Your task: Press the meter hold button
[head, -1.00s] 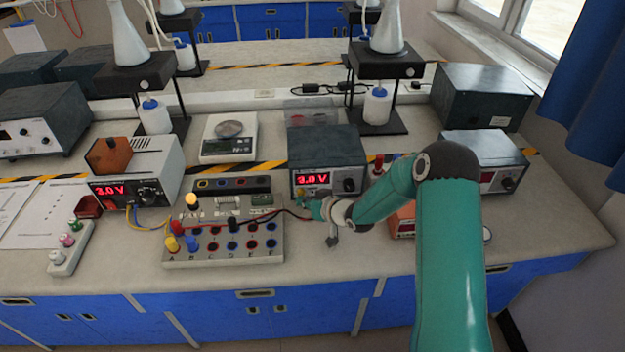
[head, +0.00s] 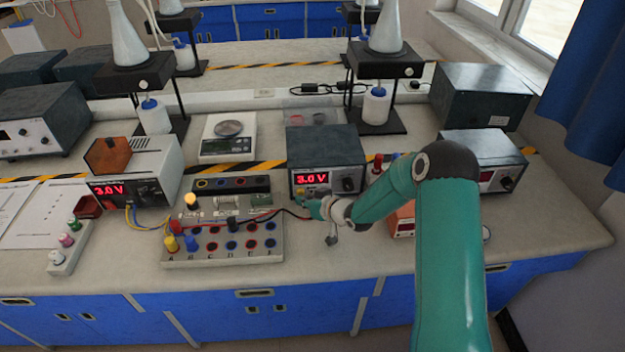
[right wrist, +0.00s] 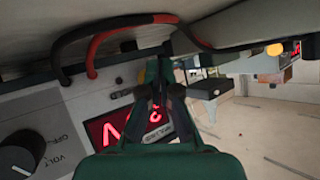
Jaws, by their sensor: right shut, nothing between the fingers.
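The meter (head: 327,147) is a dark box with a pale front at the bench centre; its red display (head: 312,179) reads 3.0 V. A small yellow spot (head: 300,191), possibly the hold button, shows below the display. My right gripper (head: 300,200) is shut and empty, low in front of the meter's lower left face. In the right wrist view the gripper (right wrist: 160,68) points at the meter's front, beside its red display (right wrist: 112,130) and black knob (right wrist: 22,152). The fingers partly cover this area, so I cannot tell whether they touch a button. My left gripper is out of view.
A socket board (head: 223,249) with coloured plugs and leads stands left of the gripper. Another unit (head: 136,187) also reads 3.0 V further left. The front bench strip is mostly clear.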

